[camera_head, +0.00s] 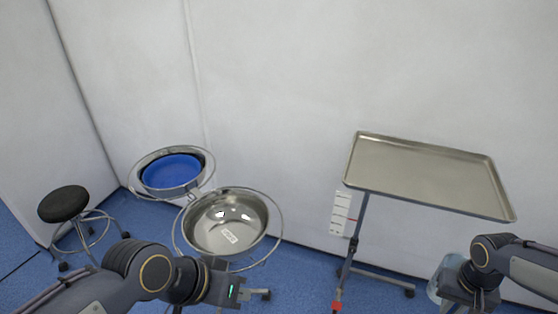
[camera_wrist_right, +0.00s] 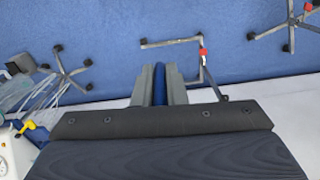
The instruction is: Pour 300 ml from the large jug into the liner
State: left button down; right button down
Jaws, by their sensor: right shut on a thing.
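A clear, pale-blue jug (camera_head: 436,284) shows at the lower right of the head view, partly hidden by my right gripper (camera_head: 470,290). In the right wrist view my right gripper (camera_wrist_right: 160,84) is closed around a narrow dark-blue strip. The jug's body cannot be made out there. A blue bowl-shaped liner (camera_head: 172,171) sits in a ring at the left. A steel basin (camera_head: 226,236) with a white label sits in the nearer ring. My left gripper (camera_head: 238,291) is at the lower front edge of this basin; its jaw opening cannot be made out.
A black stool (camera_head: 63,204) is at far left. Clear vessels (camera_wrist_right: 35,95) and a white device (camera_wrist_right: 14,155) show at the wrist view's left. White walls stand behind.

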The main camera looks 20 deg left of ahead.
aim_at(177, 170)
jog(key=k, duration=0.6)
jog(key=u, duration=3.3)
jog(key=i+l, duration=0.3)
jog(key=i, duration=0.2)
jog(key=i+l, duration=0.25)
jog(key=i, duration=0.2)
jog(key=i+l+u, duration=0.1)
jog(key=i+l, duration=0.2)
jog(key=i, duration=0.2)
jog(key=i+l, duration=0.1)
jog(key=i, duration=0.8)
jog(key=z, duration=0.6)
